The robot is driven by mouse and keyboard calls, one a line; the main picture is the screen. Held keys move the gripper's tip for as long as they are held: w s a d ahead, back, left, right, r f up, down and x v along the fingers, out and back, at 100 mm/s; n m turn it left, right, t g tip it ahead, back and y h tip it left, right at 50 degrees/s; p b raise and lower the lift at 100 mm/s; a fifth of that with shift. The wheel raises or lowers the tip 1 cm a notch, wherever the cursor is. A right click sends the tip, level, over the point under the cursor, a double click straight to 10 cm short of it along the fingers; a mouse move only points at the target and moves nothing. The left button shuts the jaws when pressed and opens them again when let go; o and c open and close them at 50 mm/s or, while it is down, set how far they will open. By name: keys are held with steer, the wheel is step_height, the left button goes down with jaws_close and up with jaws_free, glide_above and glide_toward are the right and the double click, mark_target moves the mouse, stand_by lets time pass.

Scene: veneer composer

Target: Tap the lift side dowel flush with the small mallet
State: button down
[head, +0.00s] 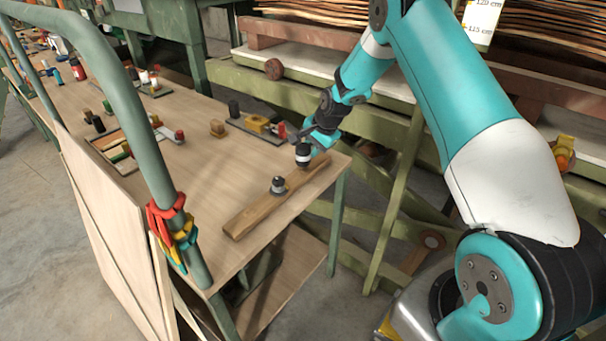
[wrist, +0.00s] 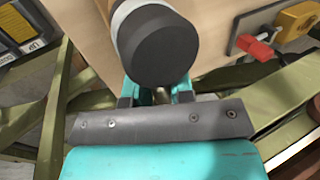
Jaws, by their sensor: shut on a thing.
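The small mallet has a black head with a white band; its head shows in the head view (head: 303,158) and large in the wrist view (wrist: 165,48). My gripper (head: 318,142) is shut on the mallet's short handle, which shows between the fingers in the wrist view (wrist: 161,95). The mallet head hangs over the far end of a long wooden bar (head: 248,217) at the table's right edge. A short dark knob with a pale collar (head: 278,186) stands on the bar's middle. I cannot make out the lift side dowel; the mallet may hide it.
The wooden table (head: 190,185) bears a grey tray with a yellow block (head: 257,124) behind the mallet, a small wooden block (head: 217,128) and other parts to the left. A green rail (head: 150,150) rises in front. The table's middle is clear.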

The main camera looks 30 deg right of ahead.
steer(key=shift+f, duration=0.15)
step_height(320, 180, down, 2)
steer(key=shift+f+b, duration=0.1)
steer(key=shift+b, duration=0.55)
steer(key=shift+r+p, duration=1.25)
steer(key=shift+r, duration=0.35)
steer(key=shift+r+p, duration=1.85)
steer(key=shift+r, duration=0.7)
